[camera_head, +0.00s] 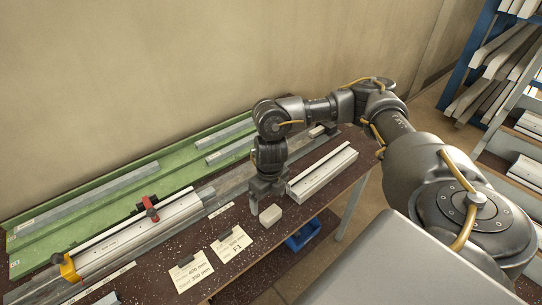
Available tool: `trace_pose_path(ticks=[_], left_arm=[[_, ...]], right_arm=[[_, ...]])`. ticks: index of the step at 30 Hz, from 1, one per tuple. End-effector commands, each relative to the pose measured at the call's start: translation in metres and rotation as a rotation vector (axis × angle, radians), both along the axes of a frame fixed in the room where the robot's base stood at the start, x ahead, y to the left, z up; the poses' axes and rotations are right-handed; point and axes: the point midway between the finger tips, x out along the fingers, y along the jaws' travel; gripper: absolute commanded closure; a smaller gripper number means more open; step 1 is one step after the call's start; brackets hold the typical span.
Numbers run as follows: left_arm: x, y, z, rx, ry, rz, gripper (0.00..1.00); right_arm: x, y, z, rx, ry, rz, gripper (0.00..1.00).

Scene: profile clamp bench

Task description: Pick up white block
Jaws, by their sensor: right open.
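The white block (270,215) is a small pale cuboid. It lies on the dark speckled bench top (240,262), near the front edge. My right gripper (268,203) points down right by the block's far side. It is open, and I cannot tell whether a finger touches the block. My left gripper is not in view.
Two label cards (232,243) with dark clips lie left of the block. A long white profile (322,172) lies to its right. A clamped profile with a red-black clamp (149,207) and green trays (110,207) lie behind. A blue bin (303,236) sits below the bench.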

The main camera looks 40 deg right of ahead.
Motion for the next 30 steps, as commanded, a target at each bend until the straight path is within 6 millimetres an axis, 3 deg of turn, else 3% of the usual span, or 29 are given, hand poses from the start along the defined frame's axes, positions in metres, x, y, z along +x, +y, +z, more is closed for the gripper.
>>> trace_pose_path(ticks=[3,7,18,30], left_arm=[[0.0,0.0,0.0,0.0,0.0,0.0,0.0],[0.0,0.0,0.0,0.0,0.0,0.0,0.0],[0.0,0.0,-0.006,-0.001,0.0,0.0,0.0],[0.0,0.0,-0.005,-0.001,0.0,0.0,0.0]], right_arm=[[-0.001,-0.015,0.006,-0.03,0.017,-0.003,0.11],[-0.002,-0.017,0.004,-0.034,0.022,-0.003,0.11],[-0.002,-0.015,-0.043,-0.031,0.022,-0.003,0.11],[-0.001,-0.013,-0.063,-0.031,0.023,-0.004,0.11]])
